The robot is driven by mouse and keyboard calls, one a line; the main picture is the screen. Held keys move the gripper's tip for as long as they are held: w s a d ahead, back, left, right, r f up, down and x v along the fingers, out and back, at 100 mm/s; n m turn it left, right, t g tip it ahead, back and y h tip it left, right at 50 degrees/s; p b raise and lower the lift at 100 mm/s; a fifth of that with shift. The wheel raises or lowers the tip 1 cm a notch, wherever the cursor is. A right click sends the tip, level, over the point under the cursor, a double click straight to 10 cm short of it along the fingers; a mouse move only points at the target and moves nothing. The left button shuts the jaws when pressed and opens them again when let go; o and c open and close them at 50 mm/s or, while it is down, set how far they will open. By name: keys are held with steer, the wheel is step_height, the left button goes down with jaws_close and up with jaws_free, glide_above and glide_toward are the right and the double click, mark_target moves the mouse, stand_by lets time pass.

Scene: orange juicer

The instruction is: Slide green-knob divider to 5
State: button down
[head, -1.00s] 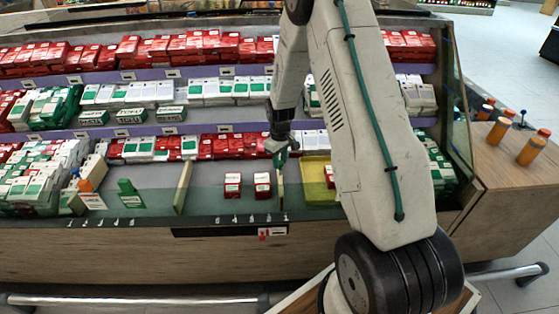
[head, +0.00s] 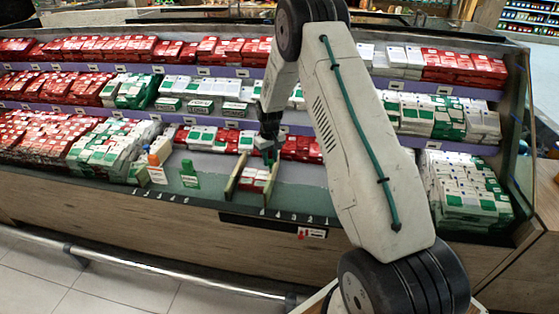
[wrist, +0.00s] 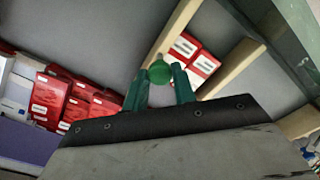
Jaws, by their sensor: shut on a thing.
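The green knob (wrist: 159,73) sits between the two green fingers of my gripper (wrist: 160,88) in the wrist view. It tops a pale wooden divider (wrist: 180,30). In the head view my gripper (head: 269,155) is at the upper end of this divider (head: 271,183), which stands upright on the counter. A second pale divider (head: 234,180) stands close to its left. Small red-and-white boxes (head: 254,179) lie between the two dividers. White number marks (head: 295,216) run along the front edge, too small to read surely.
An orange-capped bottle (head: 153,157) and a green sign (head: 189,175) stand left of the dividers. Stacked green-and-white boxes (head: 465,190) fill the right end. Red boxes line the back. Bare counter (head: 310,198) shows right of the held divider. My arm hides part of the counter.

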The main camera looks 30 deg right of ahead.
steer(key=shift+w+a, duration=0.2)
steer(key=shift+w, duration=0.1)
steer(key=c, duration=1.1)
jaws_free()
steer(key=shift+a, duration=0.15)
steer(key=shift+c, duration=0.2)
steer(key=shift+r, duration=0.1)
step_height(320, 180, up, 8)
steer(key=shift+f, duration=0.2)
steer(key=shift+s, duration=0.1)
